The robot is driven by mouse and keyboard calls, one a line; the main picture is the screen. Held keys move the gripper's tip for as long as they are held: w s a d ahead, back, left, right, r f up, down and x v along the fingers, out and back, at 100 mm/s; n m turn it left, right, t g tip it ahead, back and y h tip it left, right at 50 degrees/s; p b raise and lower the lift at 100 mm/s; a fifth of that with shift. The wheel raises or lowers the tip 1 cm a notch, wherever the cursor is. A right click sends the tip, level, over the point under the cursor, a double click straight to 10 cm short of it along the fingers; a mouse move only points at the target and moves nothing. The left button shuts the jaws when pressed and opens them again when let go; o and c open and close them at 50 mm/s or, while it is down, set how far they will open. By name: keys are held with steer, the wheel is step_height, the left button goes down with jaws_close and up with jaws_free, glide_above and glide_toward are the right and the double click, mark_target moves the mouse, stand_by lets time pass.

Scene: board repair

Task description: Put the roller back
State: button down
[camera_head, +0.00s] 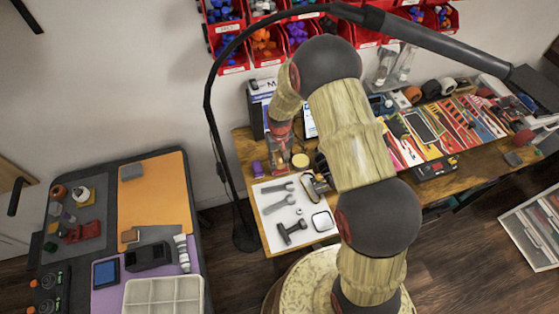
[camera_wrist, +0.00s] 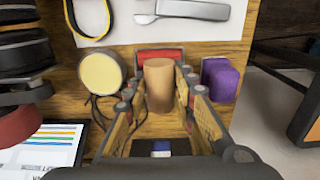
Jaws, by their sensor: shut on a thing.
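In the wrist view my gripper (camera_wrist: 160,92) is shut on an upright tan cylinder (camera_wrist: 159,86), which I take to be the roller. Its top faces the camera, and its lower end is hidden between the fingers. A red piece (camera_wrist: 160,55) shows just behind it; I cannot tell whether they are joined. In the head view my gripper (camera_head: 279,158) is over the left end of the wooden workbench (camera_head: 243,140), between a yellow round lid (camera_head: 300,160) and a purple block (camera_head: 257,168). The cylinder cannot be made out clearly there.
A white sheet (camera_head: 273,222) with wrenches, a hammer and other tools lies on the bench's near left part. The purple block (camera_wrist: 220,80) and yellow lid (camera_wrist: 101,73) stand close on either side of the fingers. A cart (camera_head: 150,200) stands left. Red bins (camera_head: 232,70) hang behind.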

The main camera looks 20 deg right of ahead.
steer(key=c, duration=1.9)
jaws_free()
steer(key=shift+s+f, duration=0.35)
steer(key=shift+s, duration=0.05)
steer(key=o, duration=0.4)
steer(key=shift+w+r, duration=0.1)
steer(key=shift+w, duration=0.1)
